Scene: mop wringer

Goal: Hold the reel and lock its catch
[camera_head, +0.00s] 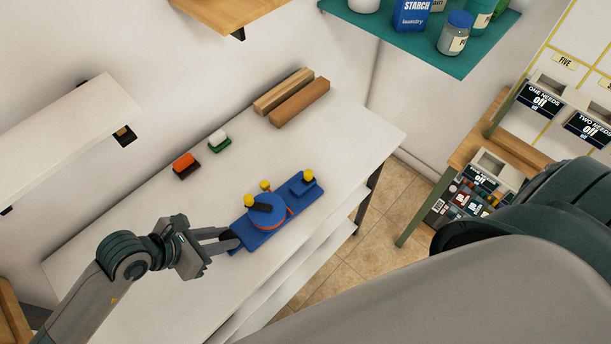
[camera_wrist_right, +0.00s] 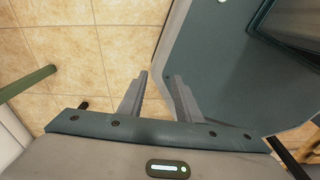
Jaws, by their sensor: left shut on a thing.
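A blue base plate (camera_head: 296,199) lies on the white table. It carries a round blue reel (camera_head: 268,220) with an orange-red edge and a dark bar across its top. Yellow knobs (camera_head: 249,200) stand on the device, one on a raised block (camera_head: 303,185) at its right end. My left gripper (camera_head: 231,240) is shut on the left end of the blue base, where a dark part shows between the fingers; the exact grip is hard to see. In the right wrist view my right gripper (camera_wrist_right: 160,80) is open and empty, above the tiled floor, away from the device.
An orange-topped brush (camera_head: 184,162), a green and white brush (camera_head: 218,141) and two brown blocks (camera_head: 299,103) lie along the table's back. A teal shelf (camera_head: 400,40) with jars and a white shelf (camera_head: 65,135) overhang. The table's front left is clear.

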